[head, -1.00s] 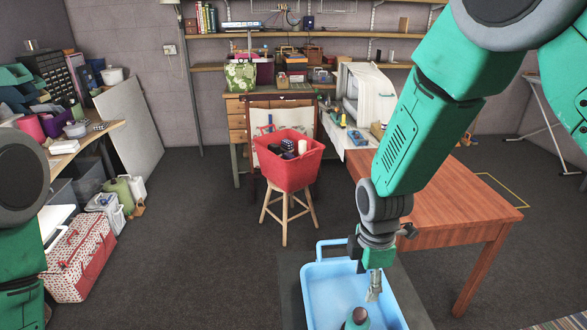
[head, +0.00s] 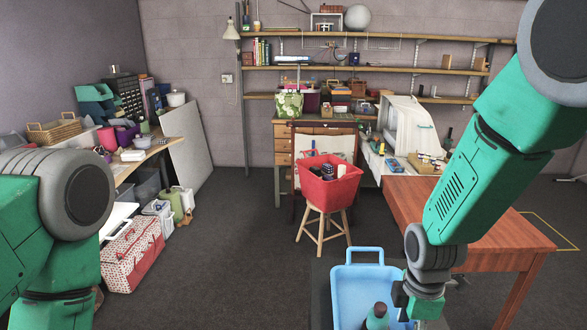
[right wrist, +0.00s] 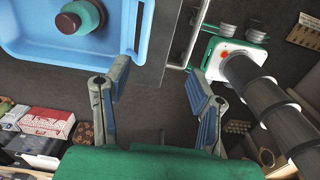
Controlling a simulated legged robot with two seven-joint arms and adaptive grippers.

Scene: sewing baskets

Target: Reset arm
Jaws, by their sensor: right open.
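My right gripper hangs pointing down by the right rim of a light blue tray (head: 343,282) in the head view, where its fingers are mostly hidden. In the right wrist view, the right gripper (right wrist: 156,68) has its two fingers spread with nothing between them. A green bottle with a dark reddish cap (head: 377,317) stands in the tray. The bottle (right wrist: 80,16) and the tray (right wrist: 104,50) also show at the upper left of the right wrist view, beside the left finger. My left arm shows at the left edge of the head view; its gripper is out of frame.
A red basket (head: 333,190) with several sewing items stands on a wooden stool (head: 322,232) beyond the tray. A wooden table (head: 400,200) is at the right. A dotted box (head: 130,258) and a loaded bench (head: 165,150) are at the left. Open floor lies between.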

